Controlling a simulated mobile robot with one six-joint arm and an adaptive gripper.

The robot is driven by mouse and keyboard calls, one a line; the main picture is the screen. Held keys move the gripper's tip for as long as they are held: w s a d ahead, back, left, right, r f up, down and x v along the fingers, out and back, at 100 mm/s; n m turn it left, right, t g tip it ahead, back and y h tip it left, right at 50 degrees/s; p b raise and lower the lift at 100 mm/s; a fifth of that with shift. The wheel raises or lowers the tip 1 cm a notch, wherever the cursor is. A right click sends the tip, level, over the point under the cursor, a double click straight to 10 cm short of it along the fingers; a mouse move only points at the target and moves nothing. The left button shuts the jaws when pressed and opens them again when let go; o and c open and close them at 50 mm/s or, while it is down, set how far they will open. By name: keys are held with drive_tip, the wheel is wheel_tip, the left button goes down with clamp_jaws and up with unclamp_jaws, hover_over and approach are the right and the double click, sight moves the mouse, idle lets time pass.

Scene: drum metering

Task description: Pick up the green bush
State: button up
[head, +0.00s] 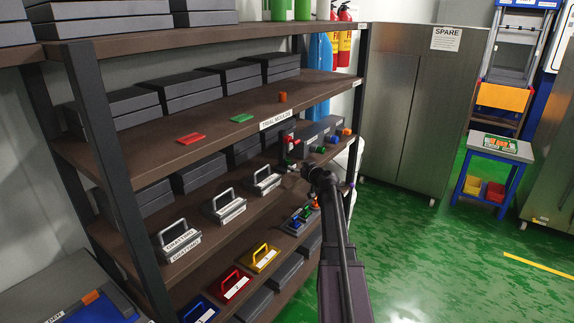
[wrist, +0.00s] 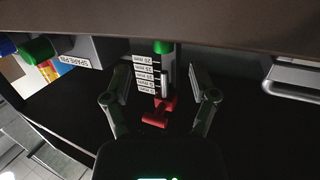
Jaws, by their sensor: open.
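A green round piece (wrist: 162,46) tops an upright gauge (wrist: 167,68) with a column of millimetre labels; its upper edge is cut by the dark shelf above. A second green round piece (wrist: 37,49) sits at the left on a grey block labelled SPARE. I cannot tell for sure which is the green bush. A red piece (wrist: 155,115) is at the gauge's foot. My gripper (wrist: 160,97) is open and empty, its fingers either side of the lower gauge in the picture. In the head view my gripper (head: 303,168) reaches in between two shelves and is partly hidden.
The shelf above (head: 210,110) passes close over my gripper. Grey handled blocks (head: 229,207) stand left of it, and a silver handle (wrist: 294,80) is at the right in the wrist view. Coloured handled blocks (head: 262,259) are on the shelf below.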

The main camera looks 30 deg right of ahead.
sight(289, 162)
drive_tip(key=shift+w, duration=0.15)
drive_tip(key=shift+w+a+f, duration=0.1)
drive_tip(key=shift+w+f, duration=0.05)
drive_tip(key=shift+w, duration=1.1)
drive_tip(key=shift+w+a+f, duration=0.1)
drive_tip(key=shift+w, duration=1.15)
clamp_jaws()
